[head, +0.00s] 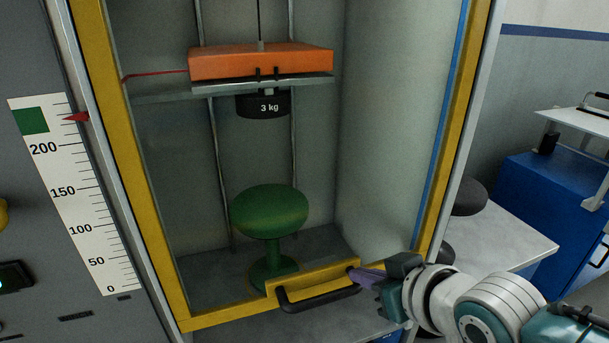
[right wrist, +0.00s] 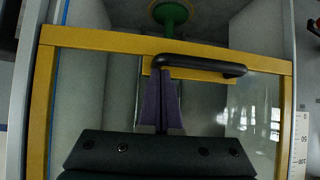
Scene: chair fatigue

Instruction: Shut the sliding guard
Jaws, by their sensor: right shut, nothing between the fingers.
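The sliding guard (head: 152,210) is a clear panel in a yellow frame across the front of the test cabinet. Its lower rail is low, near the cabinet floor, and carries a black bar handle (head: 318,298) on a yellow plate. In the right wrist view the handle (right wrist: 205,65) runs along the yellow rail. My right gripper (head: 355,274) is shut and empty, its purple fingertips at one end of the handle, the right end in the head view. Whether they touch it I cannot tell. In the right wrist view the shut fingers (right wrist: 161,80) point at the rail. My left gripper is not in view.
Behind the guard, a green stool (head: 270,212) stands below a black 3 kg weight (head: 263,105) and an orange block (head: 262,62). A scale (head: 68,190) with a red pointer is at left. A grey worktop (head: 505,240) and blue cabinet (head: 550,205) are at right.

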